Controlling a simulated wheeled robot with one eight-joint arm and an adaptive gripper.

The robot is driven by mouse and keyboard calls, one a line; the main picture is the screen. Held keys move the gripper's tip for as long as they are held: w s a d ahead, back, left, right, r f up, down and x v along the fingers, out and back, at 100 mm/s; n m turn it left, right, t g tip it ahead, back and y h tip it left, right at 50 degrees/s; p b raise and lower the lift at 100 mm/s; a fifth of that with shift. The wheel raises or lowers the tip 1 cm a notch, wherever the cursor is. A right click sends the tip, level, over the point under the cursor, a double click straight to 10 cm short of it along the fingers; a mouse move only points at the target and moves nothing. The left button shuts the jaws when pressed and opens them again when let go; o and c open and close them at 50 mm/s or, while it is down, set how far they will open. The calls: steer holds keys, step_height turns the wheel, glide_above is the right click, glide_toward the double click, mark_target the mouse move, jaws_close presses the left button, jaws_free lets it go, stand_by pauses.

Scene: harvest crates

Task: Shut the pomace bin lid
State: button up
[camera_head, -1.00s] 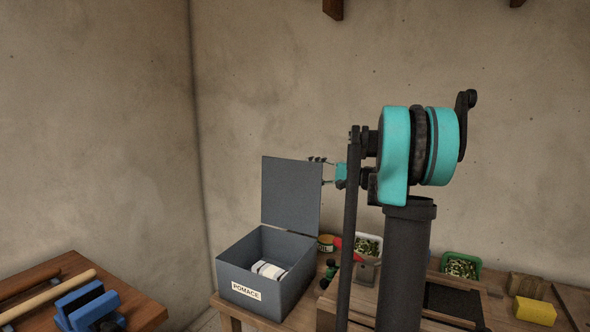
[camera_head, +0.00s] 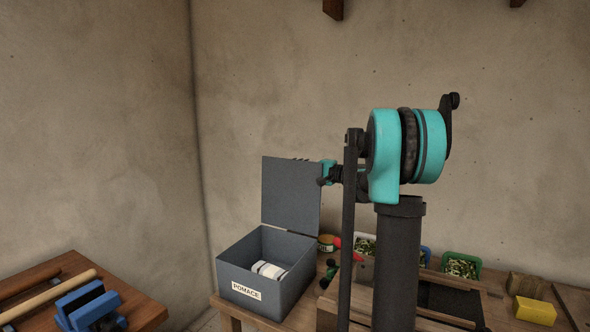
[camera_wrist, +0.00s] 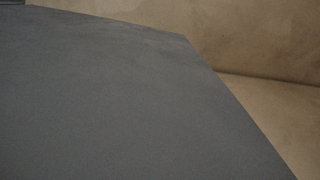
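The grey pomace bin (camera_head: 242,290) stands on the wooden bench with its label facing me. Its flat grey lid (camera_head: 290,195) stands upright at the back, so the bin is open. White items (camera_head: 268,270) lie inside. My gripper (camera_head: 303,160) is at the lid's top right, mostly hidden behind the lid; only small dark tips show above its edge. I cannot tell whether the gripper touches the lid or how far its fingers are apart. In the wrist view the lid (camera_wrist: 120,100) fills most of the picture, close to the camera.
A can (camera_head: 326,243), a red-handled tool, and green (camera_head: 461,265), blue and white tubs of greens stand on the bench right of the bin. A yellow block (camera_head: 535,311) lies farther right. Another table with a blue vise (camera_head: 85,305) stands at left.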

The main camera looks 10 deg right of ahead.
jaws_close()
steer(key=shift+s+a, duration=0.25)
steer(key=shift+s, duration=0.05)
steer(key=s+a+f+n, duration=0.3)
steer(key=s+a+n, duration=0.3)
steer(key=s, duration=0.2)
steer(key=s+a+f+n, duration=0.2)
steer(key=s+a+n, duration=0.35)
steer(key=s, duration=0.25)
steer(key=s+a+f+n, duration=0.3)
steer(key=s+f+n, duration=0.1)
steer(key=f, duration=0.4)
steer(key=shift+s+a, duration=0.25)
steer(key=shift+s, duration=0.1)
steer(key=shift+f+n, duration=0.1)
steer(key=shift+n, duration=0.15)
